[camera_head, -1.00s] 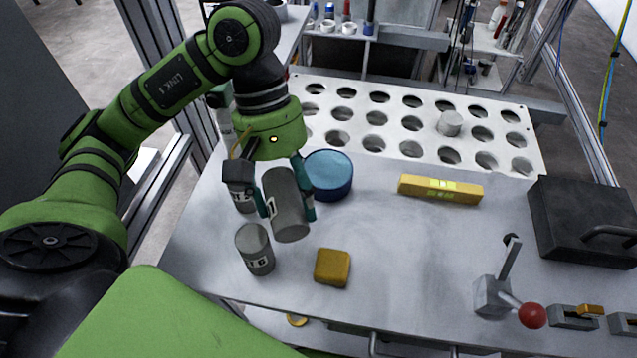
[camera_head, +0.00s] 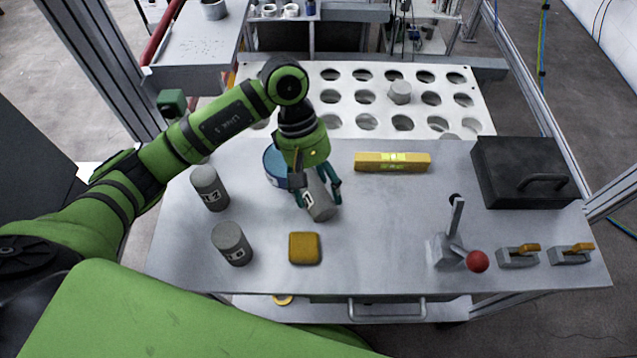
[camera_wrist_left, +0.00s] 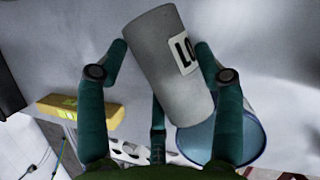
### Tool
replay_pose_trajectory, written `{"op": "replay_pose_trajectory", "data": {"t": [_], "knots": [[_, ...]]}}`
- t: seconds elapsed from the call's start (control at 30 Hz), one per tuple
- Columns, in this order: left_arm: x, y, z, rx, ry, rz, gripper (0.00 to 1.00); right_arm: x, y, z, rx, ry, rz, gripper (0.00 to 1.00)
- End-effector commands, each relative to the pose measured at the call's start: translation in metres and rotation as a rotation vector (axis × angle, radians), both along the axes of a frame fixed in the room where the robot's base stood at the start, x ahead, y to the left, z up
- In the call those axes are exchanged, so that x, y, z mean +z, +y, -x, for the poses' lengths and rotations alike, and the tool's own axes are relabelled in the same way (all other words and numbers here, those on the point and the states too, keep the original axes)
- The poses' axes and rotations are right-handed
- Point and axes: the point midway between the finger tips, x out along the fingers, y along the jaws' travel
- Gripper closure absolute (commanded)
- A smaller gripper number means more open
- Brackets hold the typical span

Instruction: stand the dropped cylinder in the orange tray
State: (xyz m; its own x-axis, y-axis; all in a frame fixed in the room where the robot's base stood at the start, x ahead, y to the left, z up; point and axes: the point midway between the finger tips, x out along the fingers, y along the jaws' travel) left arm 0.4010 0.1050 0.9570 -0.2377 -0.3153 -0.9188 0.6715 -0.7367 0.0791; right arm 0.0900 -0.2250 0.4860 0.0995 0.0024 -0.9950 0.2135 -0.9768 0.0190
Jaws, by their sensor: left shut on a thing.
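My left gripper (camera_head: 317,196) is shut on a grey cylinder (camera_head: 320,209) with a white label. The cylinder is tilted, its lower end toward the table's front; I cannot tell whether it touches the table. In the left wrist view the same cylinder (camera_wrist_left: 165,60) sits between the fingers of the gripper (camera_wrist_left: 162,62). Two similar labelled cylinders stand upright at the table's left, one farther back (camera_head: 209,188) and one nearer (camera_head: 232,244). An orange tray cannot be made out. My right gripper is not in view.
A blue round container (camera_head: 274,168) is close behind my gripper. A yellow block (camera_head: 305,249) lies in front. A yellow level (camera_head: 392,162), black case (camera_head: 525,170) and red-knobbed lever (camera_head: 477,261) are to the right. The white holed rack (camera_head: 385,78) is behind. The centre right is clear.

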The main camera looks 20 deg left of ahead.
Motion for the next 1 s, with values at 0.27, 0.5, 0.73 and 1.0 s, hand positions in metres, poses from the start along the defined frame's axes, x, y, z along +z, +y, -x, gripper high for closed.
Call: {"op": "replay_pose_trajectory", "data": {"t": [0.27,0.5,0.73,1.0], "knots": [[-0.012,0.0,-0.001,0.0,-0.004,0.003,0.86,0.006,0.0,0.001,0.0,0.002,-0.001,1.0],[-0.013,0.0,-0.001,0.0,-0.003,0.002,0.09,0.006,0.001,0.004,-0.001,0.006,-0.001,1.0],[-0.013,0.0,0.0,0.0,-0.003,0.002,0.09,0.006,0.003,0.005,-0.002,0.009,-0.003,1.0],[0.008,0.008,-0.008,0.001,-0.009,0.001,0.09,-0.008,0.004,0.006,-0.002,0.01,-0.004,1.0]]}}
